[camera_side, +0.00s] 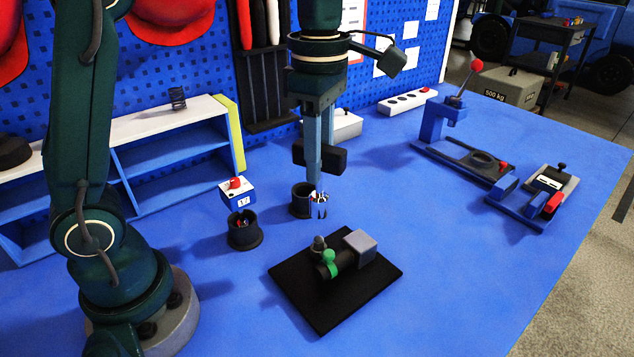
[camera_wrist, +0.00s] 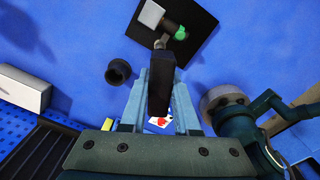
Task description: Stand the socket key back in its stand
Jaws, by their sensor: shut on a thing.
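My gripper (camera_side: 314,180) is shut on a dark block-like handle (camera_side: 325,153), which I take for the socket key. In the wrist view the handle (camera_wrist: 160,92) lies between the fingers. A second dark cup (camera_side: 244,230) stands further left. I cannot tell which cup is the key's stand. The key is above the table.
A black plate (camera_side: 350,301) carries a grey block (camera_side: 361,245), a green knob (camera_side: 328,257) and a grey stud. A lever press (camera_side: 455,130) stands right. Blue table is clear at the front right.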

